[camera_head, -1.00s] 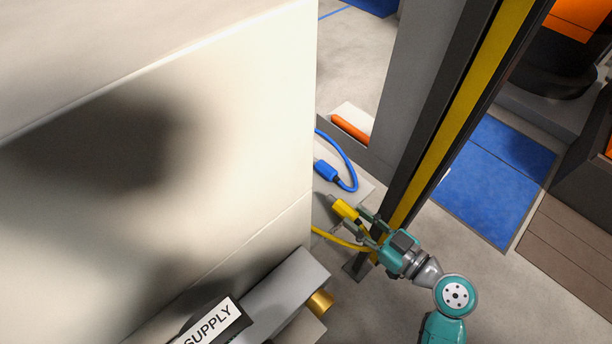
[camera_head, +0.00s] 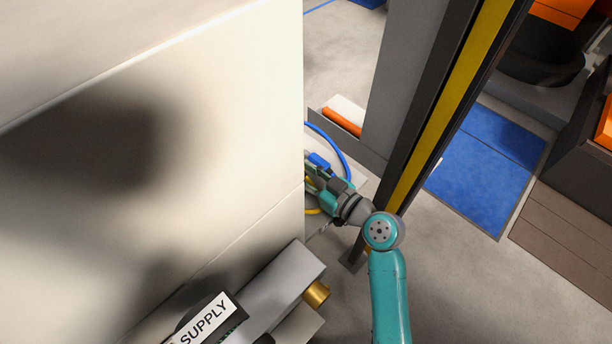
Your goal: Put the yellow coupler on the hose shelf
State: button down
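My gripper (camera_head: 312,180) reaches in over the grey shelf (camera_head: 358,186), right beside the edge of the cream panel. Its fingertips are partly cut off by that edge. A small bit of the yellow coupler (camera_head: 308,180) shows between the fingers, and most of it is hidden. The fingers appear closed on it. The yellow hose (camera_head: 313,211) runs below the gripper. A blue coupler (camera_head: 319,160) with a blue hose lies on the shelf just behind the gripper, and I cannot tell whether they touch.
The large cream panel (camera_head: 150,150) blocks the left side. A black-and-yellow post (camera_head: 440,125) stands close to the right of my arm. A grey unit with a SUPPLY label (camera_head: 205,320) and brass fitting (camera_head: 316,293) is below. An orange hose piece (camera_head: 342,122) lies behind.

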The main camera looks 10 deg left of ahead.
jog(key=shift+d+f, duration=0.1)
jog(key=shift+f, duration=0.65)
jog(key=shift+f, duration=0.1)
jog(key=c, duration=0.8)
grip_release()
jog(key=shift+s, duration=0.1)
jog(key=shift+s+d, duration=0.1)
jog(key=shift+d, duration=0.1)
jog(key=v, duration=1.1)
jog(key=shift+s+d, duration=0.15)
jog(key=shift+d, duration=0.05)
